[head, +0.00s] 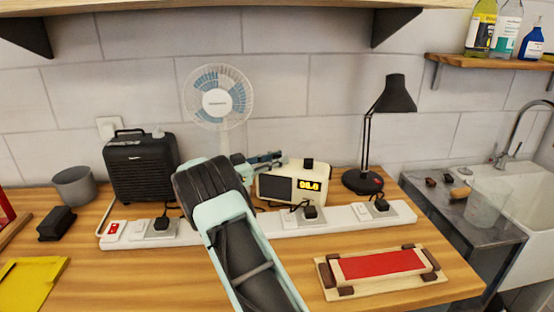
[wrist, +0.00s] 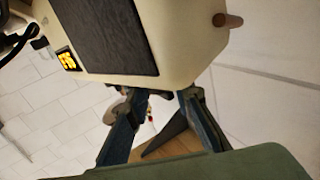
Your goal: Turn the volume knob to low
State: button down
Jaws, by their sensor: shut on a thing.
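A cream radio (head: 277,186) with a dark speaker grille and a lit yellow display stands on the bench behind the power strip. It fills the top of the wrist view (wrist: 185,25). My gripper (head: 270,159) reaches over its upper left part. In the wrist view my gripper (wrist: 162,92) has its fingertips against the edge of the radio beside the grille. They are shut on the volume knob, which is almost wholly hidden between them. I cannot tell the knob's setting. A brown peg (wrist: 230,20) sticks out from the radio's side, apart from the fingers.
A black desk lamp (head: 395,95) stands right of the radio, and a white fan (head: 217,102) stands behind my arm. A white power strip (head: 340,218) with plugs runs in front.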

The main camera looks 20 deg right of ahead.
jog(key=shift+r, duration=0.1)
jog(key=c, duration=1.7)
grip_release()
jog(key=shift+o, duration=0.2)
jog(key=s+a, duration=0.2)
jog(key=a, duration=0.9)
jog(key=shift+s+a, duration=0.15)
jog(key=shift+a, duration=0.2)
